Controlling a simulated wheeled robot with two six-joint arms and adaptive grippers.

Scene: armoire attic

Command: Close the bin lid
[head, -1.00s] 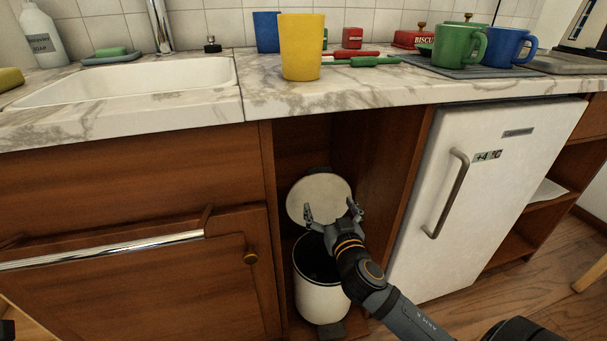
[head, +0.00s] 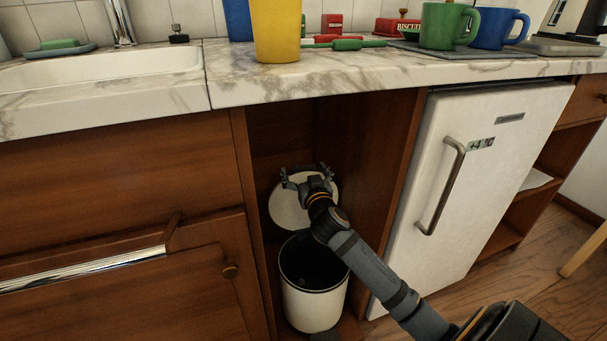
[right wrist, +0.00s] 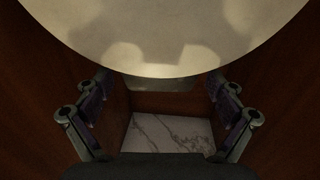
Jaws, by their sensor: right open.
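The white bin (head: 314,298) stands upright inside the open compartment under the counter, and its dark inside shows from above. Its round whitish lid (head: 288,208) stands raised behind the opening, tilted back. My right gripper (head: 307,174) is open and empty, with its fingers spread at the upper part of the lid, partly hiding it. In the right wrist view the lid (right wrist: 180,35) fills the top of the picture, beyond the two spread fingers. I cannot tell whether the fingers touch the lid. My left gripper is not in view.
Wooden compartment walls stand close on both sides of my right arm. A white fridge (head: 465,180) is on the right and a cabinet door (head: 130,285) on the left. The marble counter (head: 370,73) overhangs above, with a yellow cup (head: 276,30) near its edge.

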